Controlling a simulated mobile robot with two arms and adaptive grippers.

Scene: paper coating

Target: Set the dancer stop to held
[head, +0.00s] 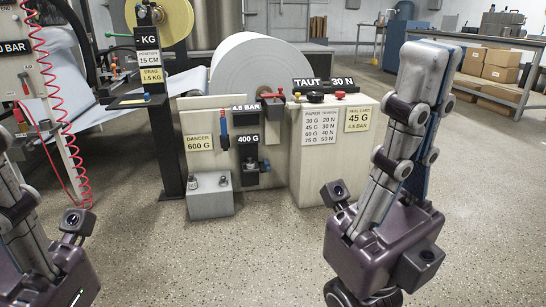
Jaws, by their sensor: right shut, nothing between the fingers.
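No part is legibly labelled as the dancer stop, so I cannot tell which it is or how it is set. A yellow sign (199,143) reading DANCER 600 G is on the front of the pale machine cabinet (306,185). My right gripper (424,58) is shut and empty, pointing up, in front of the cabinet's right side in the picture. My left gripper (14,165) is at the left edge with its fingertips cut off.
A white paper roll (259,68) sits behind the cabinet. A black post (167,143) with signs stands left of it. A grey block with weights (209,197) is on the floor in front. A bench with boxes (501,62) is at back right.

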